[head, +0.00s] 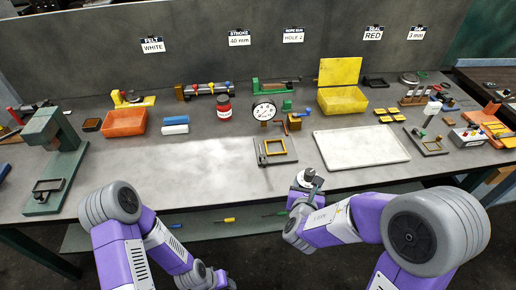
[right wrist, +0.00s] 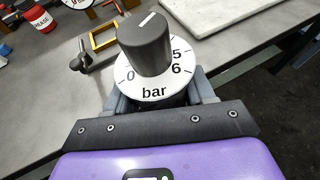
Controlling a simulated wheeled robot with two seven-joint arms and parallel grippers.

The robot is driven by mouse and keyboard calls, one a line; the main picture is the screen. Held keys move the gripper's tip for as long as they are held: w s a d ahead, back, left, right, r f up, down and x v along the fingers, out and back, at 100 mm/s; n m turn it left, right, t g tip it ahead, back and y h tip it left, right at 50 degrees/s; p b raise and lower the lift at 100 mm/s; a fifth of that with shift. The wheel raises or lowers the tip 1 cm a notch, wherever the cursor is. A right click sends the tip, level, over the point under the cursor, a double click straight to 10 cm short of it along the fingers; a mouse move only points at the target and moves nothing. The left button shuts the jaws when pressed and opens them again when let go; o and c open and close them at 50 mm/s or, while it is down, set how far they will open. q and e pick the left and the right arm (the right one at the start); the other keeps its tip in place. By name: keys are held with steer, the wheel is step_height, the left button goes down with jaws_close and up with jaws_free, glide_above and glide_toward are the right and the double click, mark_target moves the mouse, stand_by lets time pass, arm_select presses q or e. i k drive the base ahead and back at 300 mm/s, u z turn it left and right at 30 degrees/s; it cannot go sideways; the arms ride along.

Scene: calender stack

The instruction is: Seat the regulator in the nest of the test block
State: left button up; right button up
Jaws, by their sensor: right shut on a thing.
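The regulator (right wrist: 147,50) has a dark grey knob with a white line, above a white dial marked 0, 5, 6 and "bar". My right gripper (head: 307,186) is shut on the regulator (head: 306,176) and holds it by the table's front edge; the gripper also shows in the right wrist view (right wrist: 160,100). Ahead and to the left, a grey base with a raised yellow square frame (head: 275,147) looks like the test block with its nest. The frame shows partly behind the regulator in the right wrist view (right wrist: 103,38).
A white slab (head: 362,147) lies right of the framed base. A dial gauge (head: 264,111) and red jar (head: 224,108) stand behind it. A green press (head: 58,160) stands at the far left. The table's left middle is clear.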

mark_target(275, 148)
steer(key=u, duration=2.8)
steer(key=k, duration=1.55)
steer(key=z, duration=1.5)
steer(key=i, duration=0.55)
